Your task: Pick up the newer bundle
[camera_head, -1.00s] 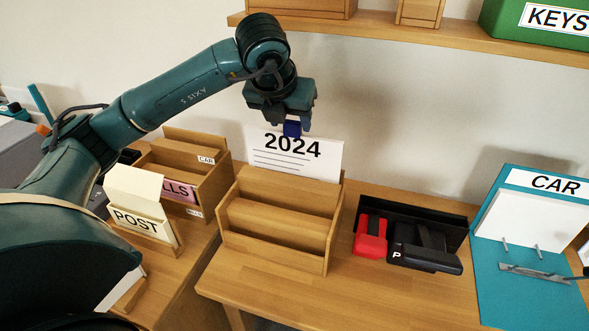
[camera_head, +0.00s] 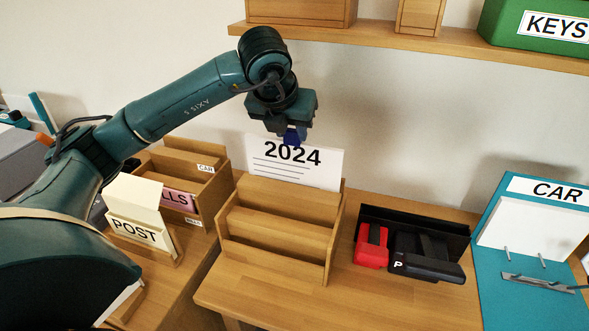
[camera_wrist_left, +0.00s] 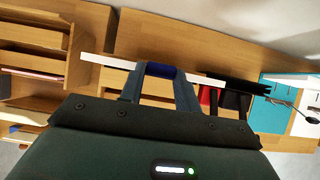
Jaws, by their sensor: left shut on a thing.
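The bundle marked 2024 (camera_head: 293,170) is a white sheet with a blue clip (camera_head: 295,138) at its top edge. It stands upright at the rear of the stepped wooden rack (camera_head: 278,232), and its lower part is hidden. My left gripper (camera_head: 293,133) is above it, shut on the blue clip. In the left wrist view the blue clip (camera_wrist_left: 161,70) sits between the two fingertips, with the white edge of the bundle (camera_wrist_left: 105,62) running out to both sides. No other dated bundle can be read. My right gripper is not in view.
A red tool (camera_head: 371,247) and a black one (camera_head: 428,260) lie right of the rack. A teal CAR board (camera_head: 495,270) stands at far right. The POST holder (camera_head: 138,230) and a wooden sorter (camera_head: 203,190) are at left. A shelf (camera_head: 420,44) runs above.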

